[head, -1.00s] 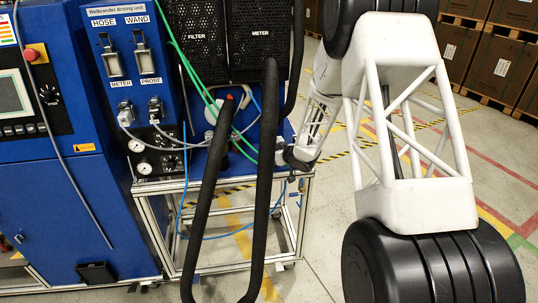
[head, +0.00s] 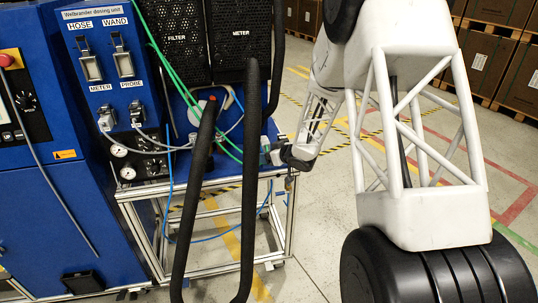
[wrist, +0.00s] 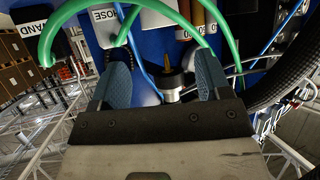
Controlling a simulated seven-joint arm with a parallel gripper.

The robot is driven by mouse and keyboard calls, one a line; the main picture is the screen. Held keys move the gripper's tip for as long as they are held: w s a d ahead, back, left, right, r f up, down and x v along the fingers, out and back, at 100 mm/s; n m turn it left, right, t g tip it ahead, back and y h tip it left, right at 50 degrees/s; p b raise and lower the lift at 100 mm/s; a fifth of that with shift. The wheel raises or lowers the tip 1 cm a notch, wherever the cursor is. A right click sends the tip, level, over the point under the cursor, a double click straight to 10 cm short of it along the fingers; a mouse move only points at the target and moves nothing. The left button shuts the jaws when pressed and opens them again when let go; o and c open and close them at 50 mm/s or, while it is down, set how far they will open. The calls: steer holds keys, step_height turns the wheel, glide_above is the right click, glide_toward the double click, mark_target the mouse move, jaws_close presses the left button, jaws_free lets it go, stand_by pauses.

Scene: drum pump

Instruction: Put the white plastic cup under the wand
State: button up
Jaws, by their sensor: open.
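My gripper (head: 284,153) is at the right edge of the cart top, partly dark and small in the head view. In the wrist view my gripper (wrist: 163,75) has its two blue-grey fingers spread apart, with nothing seen held between them. A dark cylindrical fitting with a brass tip (wrist: 169,72) shows beyond the gap between the fingers. A small pale object (head: 264,147) stands just left of my gripper on the cart; I cannot tell whether it is the white plastic cup. I cannot clearly make out the wand; only a WAND label (head: 115,21) on the blue panel is readable.
The blue dosing unit (head: 60,215) stands at the left. Two thick black hoses (head: 250,190) loop in front of the cart (head: 205,185). Green hoses (wrist: 130,25) cross close above the fingers in the wrist view. Open floor lies right of the cart; stacked boxes stand behind.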

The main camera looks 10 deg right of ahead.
stand_by(0.3)
steer(key=s+d+r+m+g+h, duration=0.15)
steer(key=s+r+h, duration=0.25)
steer(key=s+r, duration=0.45)
steer(key=s+d+r+m+h, duration=0.1)
steer(key=s+r+m+h, duration=0.25)
steer(key=s+r, duration=0.55)
steer(key=s+a+r+g, duration=0.2)
steer(key=s, duration=0.9)
steer(key=s+a+r+m+g, duration=0.1)
steer(key=s+a+r+g, duration=0.1)
steer(key=s, duration=1)
steer(key=s+a+r+g, duration=0.2)
steer(key=s, duration=0.9)
steer(key=shift+s+r+m+g, duration=0.2)
steer(key=shift+m+g, duration=0.15)
steer(key=shift+m, duration=0.05)
steer(key=shift+c, duration=0.4)
